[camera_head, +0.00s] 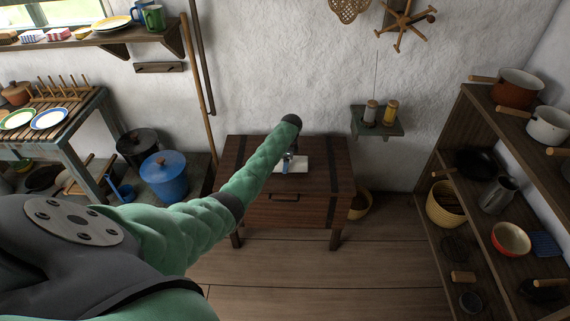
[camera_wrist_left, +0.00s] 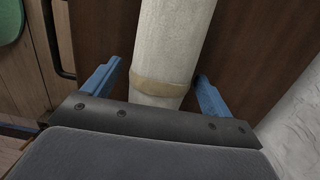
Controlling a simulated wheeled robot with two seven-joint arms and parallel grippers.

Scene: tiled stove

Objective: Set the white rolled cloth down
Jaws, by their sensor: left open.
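The white rolled cloth (camera_head: 300,165) lies on top of the dark wooden chest (camera_head: 325,150). In the left wrist view the rolled cloth (camera_wrist_left: 178,40) is a pale roll with a tan band around it, against the chest's brown wood. My left gripper (camera_head: 288,161) is over the chest at the cloth. Its blue fingers (camera_wrist_left: 157,72) are spread apart on either side of the roll, with gaps visible between fingers and cloth. My forearm and wrist hide part of the cloth and chest in the head view. My right gripper is in neither view.
A small wall shelf (camera_head: 376,127) with two spools is right of the chest. A yellow basket (camera_head: 359,205) stands beside it. A blue pot (camera_head: 165,176) and a broom handle are at left. A pot-filled shelf stands at right. Floor before the chest is clear.

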